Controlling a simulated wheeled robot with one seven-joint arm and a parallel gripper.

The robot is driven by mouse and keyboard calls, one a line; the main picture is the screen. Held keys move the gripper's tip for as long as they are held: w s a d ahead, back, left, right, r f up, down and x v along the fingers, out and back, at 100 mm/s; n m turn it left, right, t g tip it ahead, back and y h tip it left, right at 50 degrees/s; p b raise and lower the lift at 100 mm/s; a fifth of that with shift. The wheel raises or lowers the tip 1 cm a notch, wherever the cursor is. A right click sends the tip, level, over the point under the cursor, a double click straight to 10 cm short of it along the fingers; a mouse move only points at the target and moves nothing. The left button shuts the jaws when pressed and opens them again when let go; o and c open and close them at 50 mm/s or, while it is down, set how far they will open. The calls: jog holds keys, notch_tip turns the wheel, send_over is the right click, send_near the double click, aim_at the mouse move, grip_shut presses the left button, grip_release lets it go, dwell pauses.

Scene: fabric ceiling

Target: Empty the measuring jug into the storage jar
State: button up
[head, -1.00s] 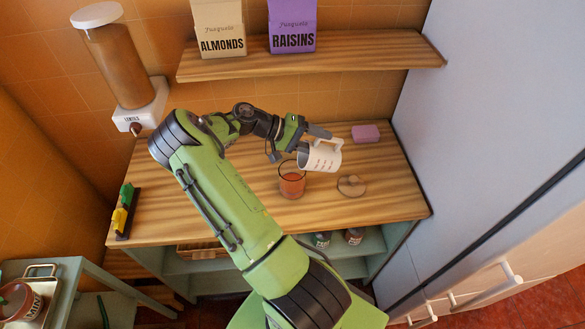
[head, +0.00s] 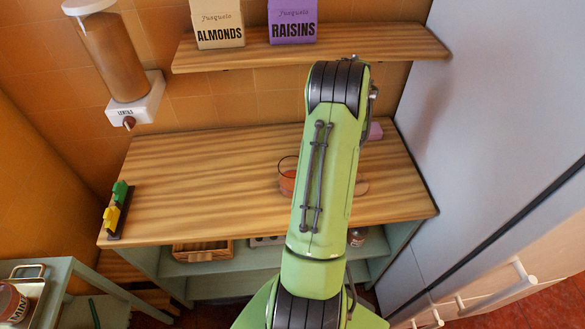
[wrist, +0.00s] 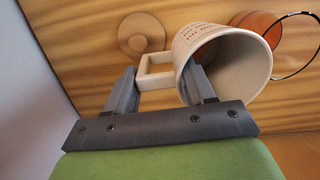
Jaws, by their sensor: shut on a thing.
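The measuring jug (wrist: 242,84) is cream-white with printed marks. In the wrist view it is tilted, its open mouth facing the lower right. My gripper (wrist: 164,86) is shut on the jug's handle. Something reddish-brown shows at the mouth's upper left; I cannot tell whether it is contents. The storage jar (head: 287,178) is clear glass with orange-red contents, standing on the wooden counter, partly behind my arm. Its orange contents (wrist: 258,21) and rim show beyond the jug in the wrist view. In the head view my arm hides the gripper and jug.
A round wooden lid (wrist: 141,35) lies on the counter (head: 215,175), near the jar. A pink block (head: 375,131) sits at the back right. A lentil dispenser (head: 115,60) hangs at left. A shelf (head: 370,46) holds almond and raisin boxes. The counter's left half is mostly clear.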

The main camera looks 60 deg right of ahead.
jog(key=shift+s+d+f, duration=0.25)
jog(key=shift+s+f, duration=0.05)
jog(key=shift+f, duration=0.15)
jog(key=shift+w+f, duration=0.1)
jog(key=shift+f, duration=0.05)
notch_tip(320, 180, up, 4)
jog(key=p, duration=0.3)
jog(key=shift+r, duration=0.25)
jog(key=shift+f, duration=0.15)
